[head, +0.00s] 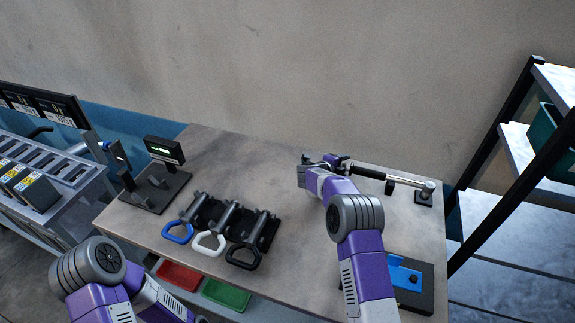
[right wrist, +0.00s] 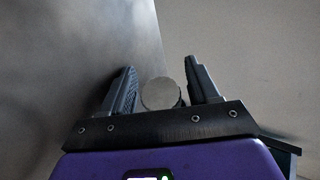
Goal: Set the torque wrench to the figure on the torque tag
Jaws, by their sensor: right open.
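The torque wrench (head: 370,173) lies along the back right of the workbench, with a black grip toward the left and a silver shaft running right to a small stand. My right gripper (head: 333,161) is at the left end of the wrench. In the right wrist view, my right gripper (right wrist: 162,85) is open, with the round grey end of the wrench (right wrist: 160,93) between its fingers and a gap visible on both sides. My left arm shows at the lower left, but its gripper is out of sight. I cannot make out a torque tag or its figure.
A small display unit with a lit green screen (head: 164,150) stands at the bench's left. A rack with blue, white and black looped handles (head: 228,223) sits mid-bench. A blue block on a dark base (head: 405,274) is at the right front. Shelving (head: 515,160) stands right.

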